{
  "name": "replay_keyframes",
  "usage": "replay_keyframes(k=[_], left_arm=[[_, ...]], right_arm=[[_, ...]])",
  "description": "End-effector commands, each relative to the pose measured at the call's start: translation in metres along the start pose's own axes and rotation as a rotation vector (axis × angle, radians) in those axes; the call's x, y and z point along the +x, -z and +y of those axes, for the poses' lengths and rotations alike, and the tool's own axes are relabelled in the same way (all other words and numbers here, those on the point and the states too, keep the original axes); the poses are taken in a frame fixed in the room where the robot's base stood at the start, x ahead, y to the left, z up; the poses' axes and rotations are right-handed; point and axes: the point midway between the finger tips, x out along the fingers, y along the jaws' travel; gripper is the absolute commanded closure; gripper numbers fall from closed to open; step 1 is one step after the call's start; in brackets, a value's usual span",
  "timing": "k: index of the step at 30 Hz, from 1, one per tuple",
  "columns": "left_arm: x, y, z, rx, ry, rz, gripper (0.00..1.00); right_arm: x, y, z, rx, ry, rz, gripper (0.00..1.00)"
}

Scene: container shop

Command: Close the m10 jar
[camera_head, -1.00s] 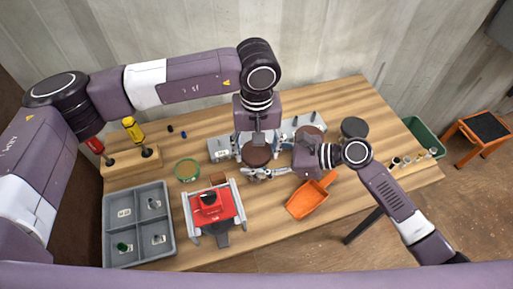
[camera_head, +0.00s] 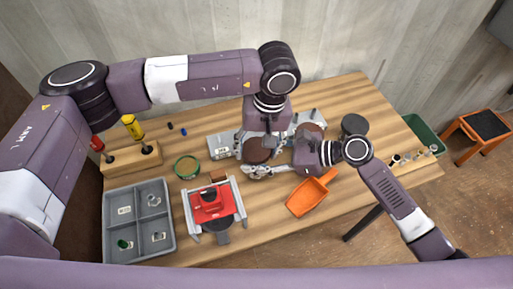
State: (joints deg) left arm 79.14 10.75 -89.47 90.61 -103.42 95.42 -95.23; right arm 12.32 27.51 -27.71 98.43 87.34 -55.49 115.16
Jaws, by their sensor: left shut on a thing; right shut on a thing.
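A brown round lid (camera_head: 258,150) is at the middle of the table, under my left gripper (camera_head: 257,143). That gripper points down from above and is shut on the lid. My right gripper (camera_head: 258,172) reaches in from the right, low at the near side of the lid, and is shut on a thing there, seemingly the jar. The jar body is mostly hidden by the lid and the grippers, so I cannot read its label or tell how the lid sits on it. Another brown lid (camera_head: 311,131) shows behind my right wrist.
A red device (camera_head: 211,205), a green ring (camera_head: 187,167) and a grey compartment tray (camera_head: 108,232) are to the left. An orange scoop (camera_head: 307,197) lies front right. A dark round object (camera_head: 354,125) stands farther right.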

Motion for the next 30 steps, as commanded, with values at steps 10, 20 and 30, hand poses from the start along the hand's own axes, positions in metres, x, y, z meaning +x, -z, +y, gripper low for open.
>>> replay_keyframes(k=[10,20,30], left_arm=[[0.0009,-0.004,0.0029,0.008,0.095,0.021,0.65],[0.0001,-0.004,0.0035,0.009,0.093,0.021,0.65],[0.003,-0.004,0.0042,0.012,0.124,0.024,0.65]], right_arm=[[0.0005,-0.0004,0.0002,0.001,-0.001,-0.002,0.95],[0.0006,-0.0006,-0.0002,0.001,0.001,-0.002,0.95],[0.0006,-0.001,-0.0002,0.001,0.001,-0.003,0.95]])
